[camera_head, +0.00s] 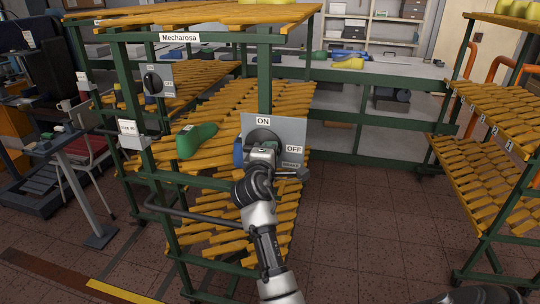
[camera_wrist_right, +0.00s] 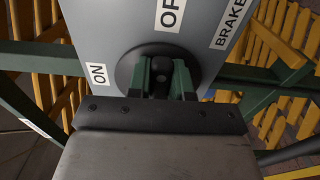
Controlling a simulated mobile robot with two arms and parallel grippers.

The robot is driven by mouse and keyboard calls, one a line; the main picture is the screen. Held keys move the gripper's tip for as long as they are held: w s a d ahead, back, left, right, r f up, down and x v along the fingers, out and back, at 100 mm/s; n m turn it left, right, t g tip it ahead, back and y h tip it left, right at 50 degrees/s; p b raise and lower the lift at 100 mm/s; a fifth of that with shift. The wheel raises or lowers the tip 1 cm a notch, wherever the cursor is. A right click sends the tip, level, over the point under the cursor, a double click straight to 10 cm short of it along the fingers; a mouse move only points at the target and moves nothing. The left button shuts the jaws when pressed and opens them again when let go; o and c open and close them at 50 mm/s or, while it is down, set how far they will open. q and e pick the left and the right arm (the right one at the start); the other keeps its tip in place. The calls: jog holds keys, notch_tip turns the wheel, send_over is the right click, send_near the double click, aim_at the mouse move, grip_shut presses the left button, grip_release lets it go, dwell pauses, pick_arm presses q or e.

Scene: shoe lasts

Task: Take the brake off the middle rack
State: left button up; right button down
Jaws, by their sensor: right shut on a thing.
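The middle rack (camera_head: 265,90) is a green frame with slatted yellow shelves and a "Mecharosa" sign on top. Its grey brake plate (camera_head: 290,130) reads ON at the top, OFF at the right and BRAKE below. My right gripper (camera_head: 262,152) is at this plate, mostly hiding the knob. In the right wrist view, my right gripper (camera_wrist_right: 164,78) is shut on the dark brake knob (camera_wrist_right: 160,64) in the round dial. There the plate (camera_wrist_right: 120,30) shows ON at left, OFF above and BRAKE at right. My left gripper is not in view.
A green shoe last (camera_head: 196,138) lies on the rack's shelf left of the plate. Another plate with a black knob (camera_head: 153,82) is at the left. A second slatted rack (camera_head: 490,150) stands at the right. Tiled floor (camera_head: 370,215) between the racks is clear.

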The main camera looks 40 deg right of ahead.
jog(key=shift+m, duration=0.4)
jog(key=c, duration=1)
grip_release()
jog(key=shift+w, duration=0.1)
jog(key=shift+f, duration=0.1)
